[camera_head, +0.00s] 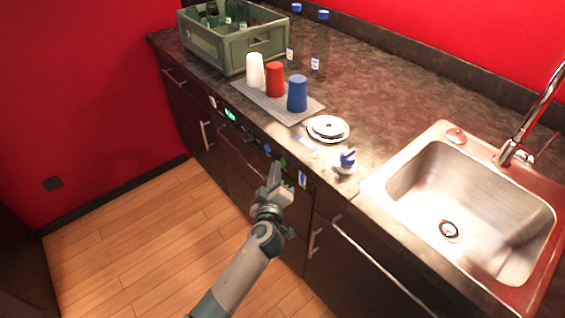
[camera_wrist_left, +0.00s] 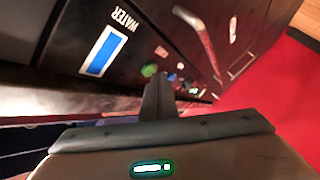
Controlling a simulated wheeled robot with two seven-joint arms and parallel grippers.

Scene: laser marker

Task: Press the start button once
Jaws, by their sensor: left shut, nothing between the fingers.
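The appliance's dark front panel (camera_head: 250,135) is under the counter edge. It carries a green round button (camera_head: 283,162) and a blue button (camera_head: 267,148); I cannot read which is the start button. The green button also shows in the left wrist view (camera_wrist_left: 149,71), just left of the fingertips. My left gripper (camera_head: 274,170) is shut and empty, its fingers pointing at the panel beside these buttons. In the left wrist view the fingers (camera_wrist_left: 158,84) partly cover the panel. I cannot tell whether they touch it. My right gripper is not in view.
A blue-and-white WATER label (camera_wrist_left: 104,50) sits beside the buttons. A lit green display (camera_head: 230,114) is farther along the panel. Above, the counter holds cups on a grey mat (camera_head: 252,99), plates (camera_head: 328,128), a crate (camera_head: 225,45) and a sink (camera_head: 440,200). The wooden floor is clear.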

